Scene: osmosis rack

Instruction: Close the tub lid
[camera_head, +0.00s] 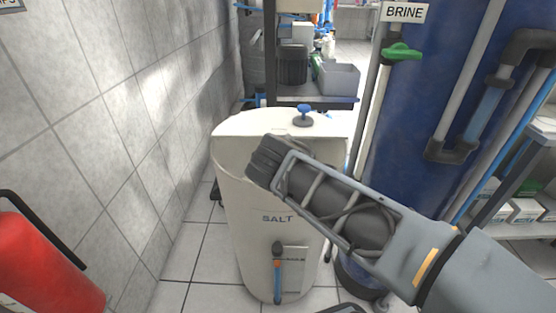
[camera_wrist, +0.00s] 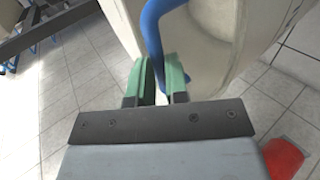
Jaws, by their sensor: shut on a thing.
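A cream tub (camera_head: 270,245) marked SALT stands upright on the floor in the head view. My arm crosses in front of the tub's upper right, hiding part of the rim, so I cannot tell how the lid sits there. In the wrist view my gripper (camera_wrist: 160,75) has its green fingers on either side of a curved blue bar (camera_wrist: 152,35), shut on it. The bar runs against a cream surface. The head view hides the fingers behind the wrist.
A tiled wall (camera_head: 110,110) and a red extinguisher (camera_head: 45,262) are at left. A large blue BRINE tank (camera_head: 425,140) with pipes stands close at right. A rack (camera_head: 315,100) stands behind the tub. Tiled floor (camera_head: 190,270) is bare at the tub's left.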

